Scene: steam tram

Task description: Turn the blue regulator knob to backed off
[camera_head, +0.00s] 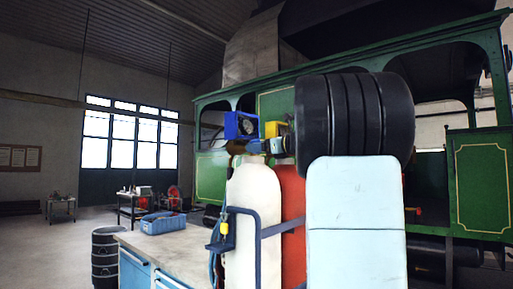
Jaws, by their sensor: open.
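A blue boxy regulator gauge (241,126) with a dark round dial sits above the white gas cylinder (253,205). A yellow gauge guard (272,129) stands to the right, above the red cylinder (291,195). My black ribbed arm and a pale blue panel, which seems to be part of my arm, fill the right of the picture close up. They partly cover the red cylinder. I cannot make out my gripper.
A blue trolley frame (262,232) holds the cylinders. A workbench (165,240) with a blue bin (163,223) stands to the left, beside a black drum (106,255). The green tram (483,180) stands close behind. The floor is open at far left.

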